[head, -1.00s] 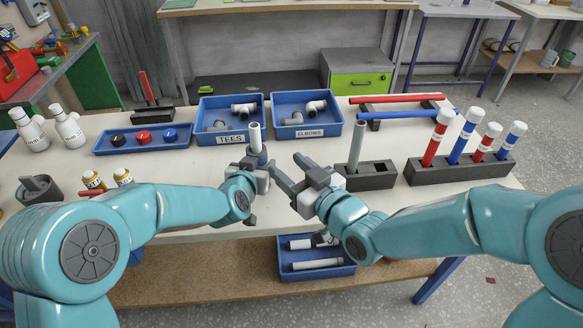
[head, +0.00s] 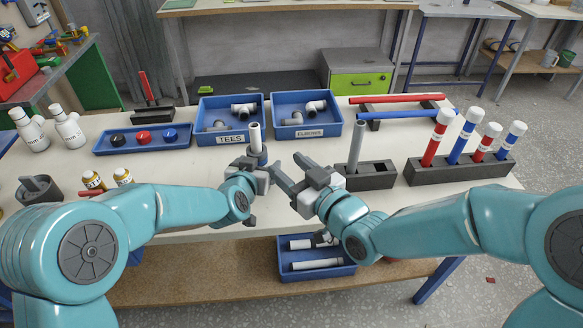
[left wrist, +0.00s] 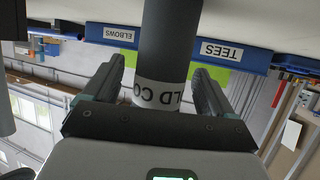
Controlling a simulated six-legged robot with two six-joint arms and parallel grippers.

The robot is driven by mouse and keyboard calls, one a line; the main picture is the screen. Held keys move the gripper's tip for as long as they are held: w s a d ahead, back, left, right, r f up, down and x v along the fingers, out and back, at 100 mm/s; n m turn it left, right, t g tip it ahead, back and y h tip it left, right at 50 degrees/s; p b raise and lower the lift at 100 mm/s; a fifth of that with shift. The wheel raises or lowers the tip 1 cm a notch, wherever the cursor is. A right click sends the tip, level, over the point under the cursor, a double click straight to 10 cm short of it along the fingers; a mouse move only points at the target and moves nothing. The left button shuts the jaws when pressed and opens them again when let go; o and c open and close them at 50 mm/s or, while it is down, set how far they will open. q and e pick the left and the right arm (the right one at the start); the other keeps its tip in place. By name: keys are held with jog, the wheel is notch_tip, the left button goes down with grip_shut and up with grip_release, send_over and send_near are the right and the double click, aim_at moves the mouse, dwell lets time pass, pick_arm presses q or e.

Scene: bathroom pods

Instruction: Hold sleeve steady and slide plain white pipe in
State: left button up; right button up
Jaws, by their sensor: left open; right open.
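A dark grey sleeve (left wrist: 168,40) with a white lettered band (left wrist: 160,95) stands between the jaws of my left gripper (left wrist: 165,88) in the left wrist view. In the head view its pale upper part (head: 255,136) rises above my left gripper (head: 257,170). The jaws are open around it; its lower end is hidden. My right gripper (head: 286,168) is open and empty, to the right of the left one, fingers pointing towards it. A plain pale grey pipe (head: 356,143) stands upright in a black block (head: 378,178), behind and right of my right gripper.
A rack (head: 460,169) of red and blue pipes with white upper parts is at right. A blue tray (head: 143,149) holds caps at left. White pipes (head: 315,264) lie in a lower bin.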

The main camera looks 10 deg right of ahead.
pick_arm(q)
jog(key=v, duration=1.2)
jog(key=shift+f, duration=0.1)
jog(key=s+a+b, duration=0.1)
jog(key=s+a, duration=0.2)
jog(key=s, duration=0.5)
jog(key=shift+s, duration=0.35)
dwell(0.8)
dwell(0.4)
